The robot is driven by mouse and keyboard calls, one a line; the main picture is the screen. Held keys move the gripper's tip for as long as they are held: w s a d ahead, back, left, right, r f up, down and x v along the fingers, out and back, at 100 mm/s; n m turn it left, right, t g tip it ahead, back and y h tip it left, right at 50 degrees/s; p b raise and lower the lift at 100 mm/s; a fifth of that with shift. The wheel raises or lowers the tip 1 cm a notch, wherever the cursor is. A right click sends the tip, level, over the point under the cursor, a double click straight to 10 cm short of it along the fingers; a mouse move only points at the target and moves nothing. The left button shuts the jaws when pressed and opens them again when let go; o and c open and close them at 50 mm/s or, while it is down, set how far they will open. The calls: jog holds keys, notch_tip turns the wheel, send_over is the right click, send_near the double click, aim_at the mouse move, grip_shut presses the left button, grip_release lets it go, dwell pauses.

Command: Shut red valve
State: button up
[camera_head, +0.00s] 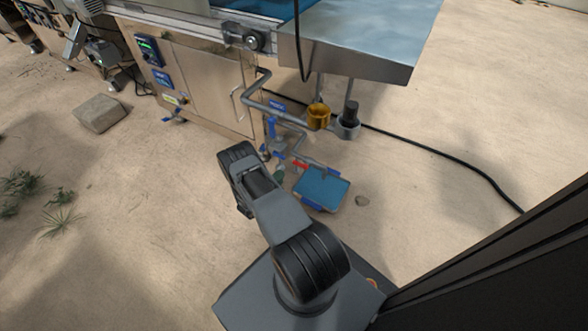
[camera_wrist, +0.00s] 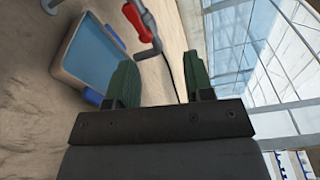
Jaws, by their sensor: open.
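The red valve handle (camera_head: 300,164) sits on a thin grey pipe beside a blue-lined tray (camera_head: 346,201) low near the ground. In the wrist view the red handle (camera_wrist: 136,22) shows at the top, beyond the fingers and nearer the left one, with grey metal pipe beside it. My gripper (camera_wrist: 160,78) is open, its two dark green fingers apart with nothing between them. In the head view a bit of green finger (camera_head: 280,174) shows just left of the red handle, and my arm hides the rest. The fingers appear apart from the handle.
The machine's metal cabinet (camera_head: 195,80) stands behind the pipes. A blue valve (camera_head: 271,128), a yellow cup (camera_head: 318,117) and a grey holder (camera_head: 347,126) are close by. A black cable (camera_head: 440,153) crosses the sand at right. A stone block (camera_head: 99,113) lies left.

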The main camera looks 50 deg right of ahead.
aim_at(294, 163)
notch_tip(294, 163, down, 5)
jog(key=n+t+b, duration=0.1)
jog(key=n+t, duration=0.2)
jog(key=n, duration=0.1)
jog(key=b+x, duration=0.3)
jog(key=x, duration=0.8)
jog(key=shift+s+d+b, duration=0.1)
jog(key=shift+d+b, duration=0.25)
jog(key=shift+b, duration=0.05)
jog(key=shift+x, duration=0.75)
jog(key=shift+c, duration=0.3)
grip_shut()
